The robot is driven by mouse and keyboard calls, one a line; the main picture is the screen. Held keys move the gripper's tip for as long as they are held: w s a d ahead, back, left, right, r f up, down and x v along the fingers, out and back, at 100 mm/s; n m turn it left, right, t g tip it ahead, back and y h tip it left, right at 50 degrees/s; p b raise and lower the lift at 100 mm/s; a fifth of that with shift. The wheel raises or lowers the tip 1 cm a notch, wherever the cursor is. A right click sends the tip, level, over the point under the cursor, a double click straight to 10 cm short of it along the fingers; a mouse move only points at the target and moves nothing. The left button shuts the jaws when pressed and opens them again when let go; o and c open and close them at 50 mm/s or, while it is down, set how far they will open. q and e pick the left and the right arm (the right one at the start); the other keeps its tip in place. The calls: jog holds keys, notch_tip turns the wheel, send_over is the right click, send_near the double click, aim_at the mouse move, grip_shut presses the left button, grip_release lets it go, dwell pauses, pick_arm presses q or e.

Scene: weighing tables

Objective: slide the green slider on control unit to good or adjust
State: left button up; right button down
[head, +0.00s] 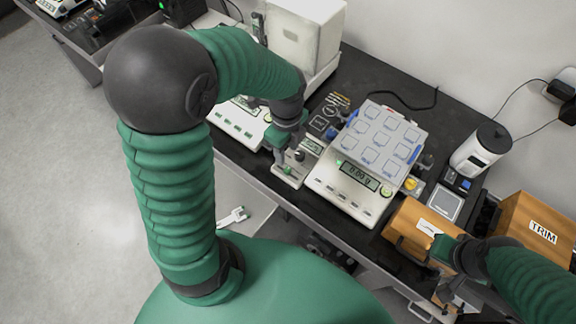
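The control unit (290,180) is a small pale box near the front edge of the black table, with a small display and a dark knob. A small green spot on its front part looks like the slider (288,170). My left gripper (281,160) points down at the unit's left part and covers some of it. I cannot tell whether its fingers touch the slider or how far apart they are. My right gripper (458,296) is low at the right, in front of the wooden boxes, with its fingers hard to make out.
A scale (345,205) with a display and a tray of pale square lids (384,137) stands just right of the unit. Another scale (237,124) stands to the left. A wooden box (412,225), a TRIM box (540,232) and a white canister (478,152) are at the right.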

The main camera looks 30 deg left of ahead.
aim_at(288, 168)
pick_arm(q)
jog(key=f, duration=0.7)
jog(key=f+b, duration=0.1)
jog(key=f, duration=0.2)
jog(key=shift+w+a+f, duration=0.1)
jog(key=shift+w+f, duration=0.1)
jog(key=shift+w, duration=0.15)
jog(key=shift+f, duration=0.35)
grip_shut()
jog(key=shift+w, duration=0.1)
